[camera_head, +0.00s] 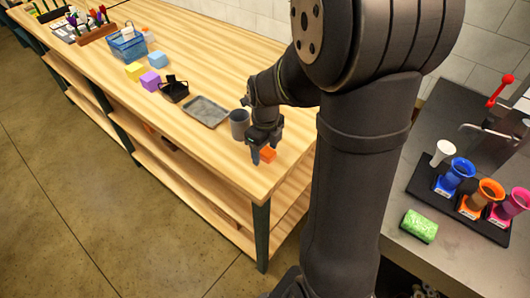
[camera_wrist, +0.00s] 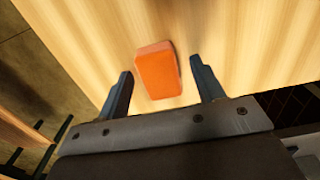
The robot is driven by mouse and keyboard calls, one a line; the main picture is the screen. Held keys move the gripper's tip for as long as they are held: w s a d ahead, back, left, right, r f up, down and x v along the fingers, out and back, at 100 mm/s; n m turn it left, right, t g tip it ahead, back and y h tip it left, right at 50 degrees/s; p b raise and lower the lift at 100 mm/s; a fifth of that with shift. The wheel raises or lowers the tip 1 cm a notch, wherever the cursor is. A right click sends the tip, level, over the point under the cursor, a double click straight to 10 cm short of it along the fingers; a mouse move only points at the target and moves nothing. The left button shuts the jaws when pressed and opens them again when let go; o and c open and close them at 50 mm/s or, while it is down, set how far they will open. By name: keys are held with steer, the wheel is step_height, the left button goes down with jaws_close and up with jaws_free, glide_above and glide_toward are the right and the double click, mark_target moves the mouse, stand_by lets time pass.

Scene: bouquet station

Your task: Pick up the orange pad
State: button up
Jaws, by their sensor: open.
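The orange pad (camera_head: 268,155) is a small orange block on the wooden table, near its front right corner. In the wrist view the orange pad (camera_wrist: 158,71) lies ahead of my gripper (camera_wrist: 163,90), roughly centred between the two fingers. My gripper is open, and a gap shows between each finger and the pad. In the head view my gripper (camera_head: 263,158) points down right at the pad, and its fingers partly hide it.
A grey cup (camera_head: 239,124) stands close beside my gripper. A grey tray (camera_head: 206,111), a black holder (camera_head: 174,91), a purple block (camera_head: 150,81), a yellow block (camera_head: 134,71) and a blue basket (camera_head: 127,44) lie farther left. The table's front edge is close.

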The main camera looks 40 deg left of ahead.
steer(key=shift+c, duration=0.2)
steer(key=c, duration=1)
steer(key=shift+r, duration=0.15)
